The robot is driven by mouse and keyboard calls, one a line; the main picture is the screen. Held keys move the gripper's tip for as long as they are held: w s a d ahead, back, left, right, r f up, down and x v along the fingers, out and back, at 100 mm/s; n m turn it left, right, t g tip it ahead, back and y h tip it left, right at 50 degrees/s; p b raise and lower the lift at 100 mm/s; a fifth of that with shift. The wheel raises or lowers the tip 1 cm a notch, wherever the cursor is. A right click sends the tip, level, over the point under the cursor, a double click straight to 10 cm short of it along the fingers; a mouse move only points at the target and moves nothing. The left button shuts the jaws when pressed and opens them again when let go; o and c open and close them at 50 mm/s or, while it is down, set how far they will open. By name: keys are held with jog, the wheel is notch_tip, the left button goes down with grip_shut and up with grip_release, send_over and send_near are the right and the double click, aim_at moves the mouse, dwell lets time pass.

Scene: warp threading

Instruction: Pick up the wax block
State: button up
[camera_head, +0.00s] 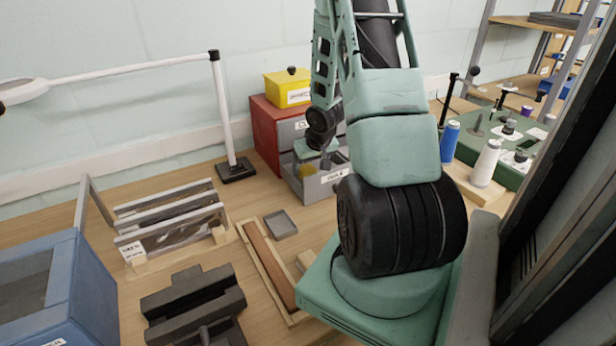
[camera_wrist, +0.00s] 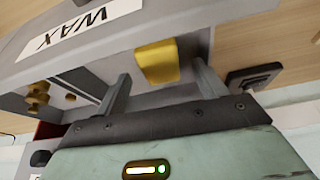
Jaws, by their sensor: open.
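The yellow wax block (camera_wrist: 157,62) lies in an open grey drawer (camera_wrist: 190,22) with a WAX label on its front. In the wrist view it shows between and just beyond the fingertips of my gripper (camera_wrist: 162,74), with gaps on both sides. My gripper is open and holds nothing. My wrist hides part of the drawer.
Several small yellow pieces (camera_wrist: 38,97) lie in the drawer, left in the wrist view. The drawer juts from a red cabinet (camera_head: 268,135) topped by a yellow box (camera_head: 288,88). A lamp base (camera_head: 236,169) and a small grey tray (camera_head: 281,224) stand nearby.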

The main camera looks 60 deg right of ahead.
jog(key=shift+x, duration=1.3)
jog(key=c, duration=1.1)
jog(key=shift+r, duration=0.1)
